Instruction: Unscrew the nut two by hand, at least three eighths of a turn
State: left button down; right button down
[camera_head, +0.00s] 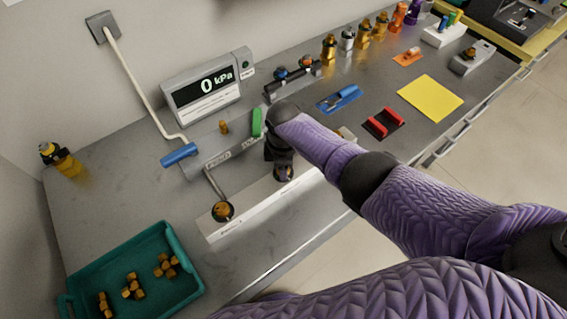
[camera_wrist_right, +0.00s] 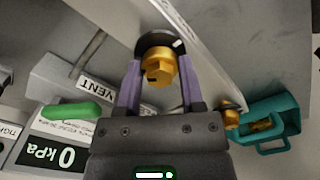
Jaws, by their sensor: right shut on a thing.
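A brass hex nut (camera_wrist_right: 160,68) sits on a dark round fitting by the white rail. Its purple-tipped fingers on both sides, my right gripper (camera_wrist_right: 160,82) is shut on this nut in the wrist view. In the head view the right gripper (camera_head: 283,165) points down at the rail's right part, and the wrist hides most of that nut. A second brass nut (camera_head: 222,211) stands on a dark fitting at the rail's left end; it also shows in the wrist view (camera_wrist_right: 229,116). No number marking is readable on either nut. My left gripper is not in view.
A grey valve block with a green lever (camera_head: 256,122) and a blue lever (camera_head: 180,154) stands behind the rail (camera_head: 245,222). The gauge (camera_head: 207,88) reads 0 kPa. A teal tray (camera_head: 165,232) holds brass pieces at lower left. The bench between tray and bottle (camera_head: 62,160) is clear.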

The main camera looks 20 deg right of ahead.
jog(key=shift+s+f, duration=0.15)
jog(key=shift+c, duration=1.3)
grip_release()
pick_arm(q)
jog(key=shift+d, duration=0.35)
pick_arm(e)
jog(key=shift+o, duration=0.3)
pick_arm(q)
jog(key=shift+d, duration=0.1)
pick_arm(e)
notch_tip(320, 180, up, 10)
jog(key=p, duration=0.5)
jog(key=shift+f, duration=0.1)
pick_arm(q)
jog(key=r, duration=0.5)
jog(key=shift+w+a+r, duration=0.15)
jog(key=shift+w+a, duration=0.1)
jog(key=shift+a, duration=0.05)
